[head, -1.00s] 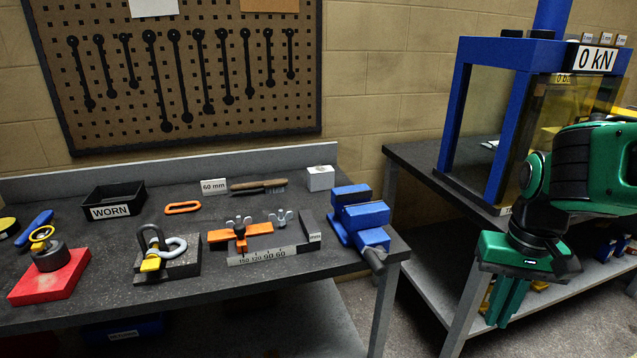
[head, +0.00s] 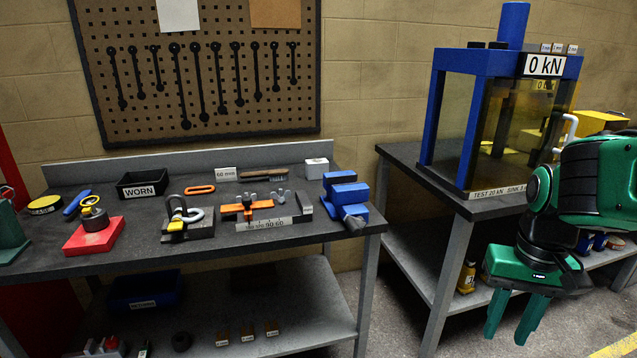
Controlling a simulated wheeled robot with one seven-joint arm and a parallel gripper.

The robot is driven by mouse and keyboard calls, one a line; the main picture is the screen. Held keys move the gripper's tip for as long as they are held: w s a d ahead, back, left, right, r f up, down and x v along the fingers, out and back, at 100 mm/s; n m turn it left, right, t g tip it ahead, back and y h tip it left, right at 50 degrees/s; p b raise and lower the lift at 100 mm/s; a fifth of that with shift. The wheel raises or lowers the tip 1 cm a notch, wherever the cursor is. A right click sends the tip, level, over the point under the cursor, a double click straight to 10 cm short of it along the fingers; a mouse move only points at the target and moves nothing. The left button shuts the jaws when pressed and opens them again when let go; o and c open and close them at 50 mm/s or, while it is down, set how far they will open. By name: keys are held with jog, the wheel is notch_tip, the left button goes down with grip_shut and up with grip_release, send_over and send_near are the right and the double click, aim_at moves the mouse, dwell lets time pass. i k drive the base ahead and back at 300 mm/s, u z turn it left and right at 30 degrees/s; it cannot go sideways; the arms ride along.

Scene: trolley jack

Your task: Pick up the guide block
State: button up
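No part is clearly marked as the guide block, so I cannot tell for sure which one it is. A small pale grey block (head: 316,168) with a light label stands at the back right of the left bench. An orange bar with wing nuts (head: 245,208) sits on a fixture with a scale plate (head: 262,224) at the bench's front. My gripper (head: 512,332) hangs at the right of the head view, fingers down with a gap between them. It is empty, in front of the right bench and well away from the left bench.
A blue vise (head: 345,196) stands at the left bench's right end. A black WORN tray (head: 142,184), a red base (head: 94,238) and shackles (head: 184,215) share the bench. A blue press (head: 475,60) stands on the right bench. Floor shows between the benches.

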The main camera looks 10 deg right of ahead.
aim_at(316, 166)
jog(key=k, duration=0.6)
jog(key=z, duration=0.65)
jog(key=i, duration=2.2)
jog(key=u, duration=0.7)
jog(key=i, duration=0.4)
jog(key=u, duration=0.35)
